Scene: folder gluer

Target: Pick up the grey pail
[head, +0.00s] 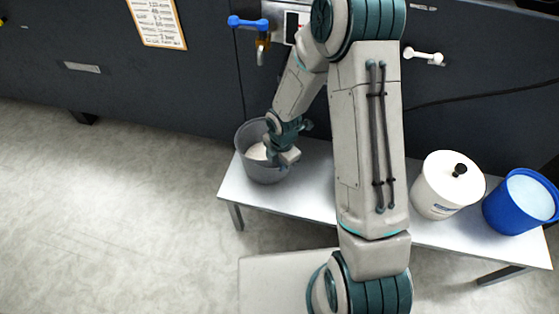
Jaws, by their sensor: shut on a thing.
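The grey pail (249,168) stands at the left end of the low white bench, and something whitish shows inside it. My gripper (284,158) is at the pail's right side, over its rim, and is shut on the pail. The fingertips are small in this view and partly hidden by the wrist, so the exact grip on the rim is hard to see. The pail looks upright. I cannot tell whether its bottom touches the bench.
The white bench (300,193) runs to the right behind my arm. A white lidded tub (440,190) and a blue bucket (510,215) with pale contents stand at its right end. A dark machine panel (180,95) with blue (248,22) and white (424,57) handles rises behind. The floor at left is clear.

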